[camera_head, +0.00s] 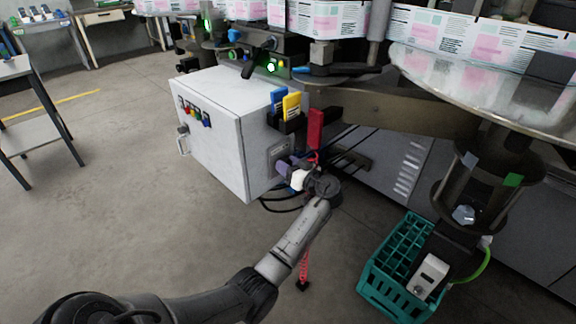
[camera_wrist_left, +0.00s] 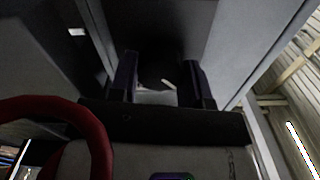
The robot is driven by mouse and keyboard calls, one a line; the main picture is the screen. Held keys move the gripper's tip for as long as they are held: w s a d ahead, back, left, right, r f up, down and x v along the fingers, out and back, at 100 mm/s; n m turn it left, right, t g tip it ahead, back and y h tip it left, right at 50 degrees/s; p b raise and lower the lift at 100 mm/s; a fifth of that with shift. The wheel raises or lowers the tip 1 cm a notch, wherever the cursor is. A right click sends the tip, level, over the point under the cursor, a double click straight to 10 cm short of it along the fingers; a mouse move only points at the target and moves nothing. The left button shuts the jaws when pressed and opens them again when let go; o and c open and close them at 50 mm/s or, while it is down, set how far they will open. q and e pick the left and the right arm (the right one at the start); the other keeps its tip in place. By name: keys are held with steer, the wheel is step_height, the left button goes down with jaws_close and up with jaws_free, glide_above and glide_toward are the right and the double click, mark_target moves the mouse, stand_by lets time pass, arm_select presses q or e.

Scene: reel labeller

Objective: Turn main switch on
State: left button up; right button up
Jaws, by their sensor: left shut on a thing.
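The main switch (camera_wrist_left: 160,72) shows in the left wrist view as a dark, shadowed shape with a small pale mark, between the two fingers. My left gripper (camera_head: 285,170) is at the right side of the white control cabinet (camera_head: 212,128), by a grey plate on that side. In the left wrist view my left gripper (camera_wrist_left: 160,82) has its fingers on either side of the dark switch and is shut on it. The gripper and wrist hide the switch in the head view. The switch's turn position is too dark to tell. My right gripper is in neither view.
Blue and yellow items (camera_head: 291,106) sit in a black holder on the cabinet side, near a red upright piece (camera_head: 315,128). A teal crate (camera_head: 398,262) stands on the floor at right. Reels and labelled web fill the top. Floor at left front is clear.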

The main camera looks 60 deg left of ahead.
arm_select(q)
steer(key=c, duration=0.3)
steer(key=shift+r+m+p, duration=0.25)
steer(key=shift+m+p, duration=0.65)
steer(key=shift+p, duration=0.3)
steer(key=shift+c, duration=0.2)
steer(key=m+p, duration=1)
steer(key=shift+w+f+m, duration=0.1)
steer(key=shift+w+m, duration=0.05)
steer(key=shift+m, duration=0.25)
steer(key=m+p, duration=0.2)
steer(key=m, duration=0.1)
steer(key=m+p, duration=0.2)
steer(key=shift+f, duration=0.25)
steer(key=shift+m, duration=0.3)
